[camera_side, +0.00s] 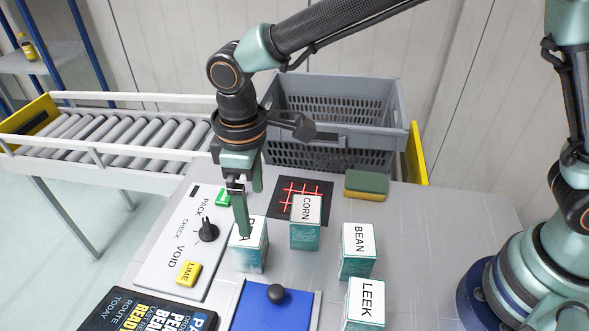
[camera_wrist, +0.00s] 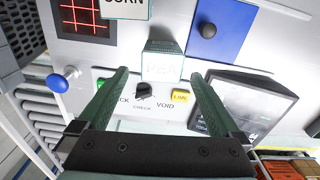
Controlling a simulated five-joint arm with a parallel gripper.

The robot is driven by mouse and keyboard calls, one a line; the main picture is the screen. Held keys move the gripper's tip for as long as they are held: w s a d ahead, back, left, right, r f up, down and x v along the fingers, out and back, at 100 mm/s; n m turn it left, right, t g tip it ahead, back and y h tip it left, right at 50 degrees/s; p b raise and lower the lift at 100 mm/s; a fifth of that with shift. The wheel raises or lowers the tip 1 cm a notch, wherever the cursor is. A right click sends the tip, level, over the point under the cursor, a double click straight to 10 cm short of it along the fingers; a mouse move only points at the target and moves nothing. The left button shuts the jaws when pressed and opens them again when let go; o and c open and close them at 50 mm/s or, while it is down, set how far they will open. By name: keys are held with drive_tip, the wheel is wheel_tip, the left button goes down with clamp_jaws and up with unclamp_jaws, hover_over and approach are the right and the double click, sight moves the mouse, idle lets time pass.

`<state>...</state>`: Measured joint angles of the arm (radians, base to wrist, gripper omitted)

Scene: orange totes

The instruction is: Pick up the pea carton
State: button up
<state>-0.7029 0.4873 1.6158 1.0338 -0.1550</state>
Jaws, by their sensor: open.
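A teal carton (camera_side: 249,252) with a white top stands upright in the side view, behind one finger of my gripper. Its top lettering is mostly hidden there. The same carton shows in the wrist view (camera_wrist: 163,66), ahead of and between the fingers, with faint lettering that may read PEA. My gripper (camera_side: 250,214) points down over this carton with its fingers apart and nothing held. In the wrist view the open fingers (camera_wrist: 160,76) reach toward either side of the carton; I cannot tell whether they touch it.
The CORN carton (camera_side: 305,237) stands close to the right, with BEAN (camera_side: 356,264) and LEEK (camera_side: 364,305) nearer the front. A white panel (camera_side: 160,258) with a black knob lies left. A blue plate (camera_side: 250,308) with a dark knob lies in front. A grey crate (camera_side: 345,100) stands behind.

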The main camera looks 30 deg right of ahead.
sight(253, 230)
drive_tip(key=f, duration=0.7)
drive_tip(key=shift+a+f, duration=0.1)
drive_tip(key=shift+a, duration=0.1)
drive_tip(key=shift+w+a+f, duration=0.1)
drive_tip(key=shift+a+f, duration=0.05)
drive_tip(key=shift+f, duration=0.7)
drive_tip(key=shift+w+a+f, duration=0.1)
drive_tip(key=shift+a+f, duration=0.05)
drive_tip(key=shift+f, duration=0.75)
drive_tip(key=shift+w+a+f, duration=0.1)
drive_tip(key=shift+a+f, duration=0.05)
drive_tip(key=shift+f, duration=0.7)
drive_tip(key=shift+c, duration=0.3)
drive_tip(key=c, duration=1.4)
drive_tip(key=shift+o, duration=0.3)
drive_tip(key=shift+r, duration=0.1)
